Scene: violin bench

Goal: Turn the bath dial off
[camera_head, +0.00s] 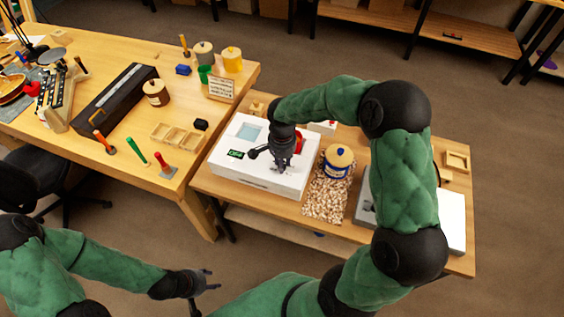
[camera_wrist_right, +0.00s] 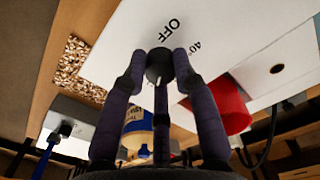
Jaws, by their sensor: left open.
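The white bath (camera_head: 240,170) sits on the smaller wooden table, with a green-lit display (camera_head: 236,153) on its front. In the right wrist view, the black round dial (camera_wrist_right: 160,64) is on its white panel (camera_wrist_right: 130,45). The printed OFF label (camera_wrist_right: 172,24) is above the dial, with a partly hidden "40" beside it. A small white mark shows on the dial's lower edge, on the side away from OFF. My right gripper (camera_head: 283,160) has its fingers around the dial, seemingly touching both sides (camera_wrist_right: 160,60). My left gripper (camera_head: 206,284) is open and empty, low in the head view.
A blue-labelled jar (camera_head: 338,160) stands right of the bath by a speckled mat (camera_head: 325,200). A red object (camera_wrist_right: 230,102) is close to my right fingers. The larger bench (camera_head: 190,110) holds tools, jars and a black case (camera_head: 115,98). Open floor lies in front.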

